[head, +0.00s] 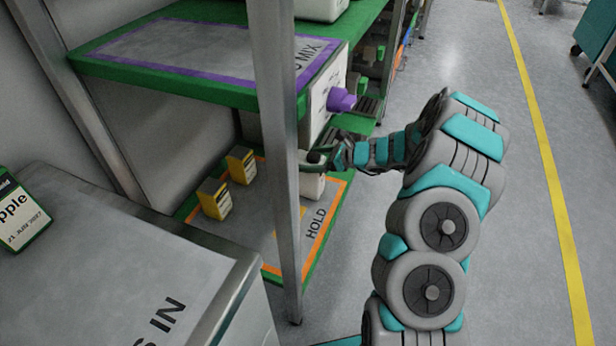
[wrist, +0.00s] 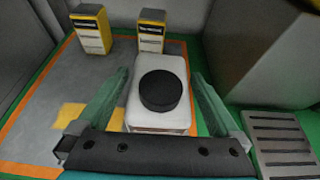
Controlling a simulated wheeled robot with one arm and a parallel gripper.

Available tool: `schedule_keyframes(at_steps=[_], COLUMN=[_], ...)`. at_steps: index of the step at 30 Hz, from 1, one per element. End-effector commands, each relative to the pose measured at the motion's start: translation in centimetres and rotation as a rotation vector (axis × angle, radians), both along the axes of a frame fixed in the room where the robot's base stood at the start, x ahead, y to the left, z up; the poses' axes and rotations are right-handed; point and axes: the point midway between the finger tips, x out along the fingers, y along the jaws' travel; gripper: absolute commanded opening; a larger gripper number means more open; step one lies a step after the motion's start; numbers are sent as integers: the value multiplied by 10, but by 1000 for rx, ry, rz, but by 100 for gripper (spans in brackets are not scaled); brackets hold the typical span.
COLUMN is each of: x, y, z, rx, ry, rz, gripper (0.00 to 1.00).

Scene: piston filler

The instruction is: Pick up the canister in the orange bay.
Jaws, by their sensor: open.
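The canister (wrist: 160,115) is white with a round black cap and stands in the orange-outlined bay (wrist: 30,118). In the wrist view my gripper (wrist: 161,85) is open, with one green finger on each side of the canister and a visible gap on both sides. In the head view my gripper (head: 318,158) reaches in past the shelf post, and the canister (head: 312,184) shows below it, partly hidden by the post and my gripper. The bay is marked HOLD on its front edge.
Two yellow boxes (head: 214,198) (head: 241,165) stand farther back in the bay. A grey upright post (head: 277,130) stands close to my gripper. A purple-outlined shelf (head: 185,55) is above. A drain grate (wrist: 281,140) lies to the right in the wrist view.

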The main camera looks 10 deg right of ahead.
Motion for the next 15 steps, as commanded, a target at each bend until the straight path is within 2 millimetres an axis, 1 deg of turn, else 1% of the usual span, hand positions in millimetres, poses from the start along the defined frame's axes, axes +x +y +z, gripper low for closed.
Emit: schedule_keyframes(at_steps=[8,15], x=[2,2], y=[3,2], z=[-1,-1], rx=[1,1], ry=[-1,-1], rz=[0,0], gripper=[100,73])
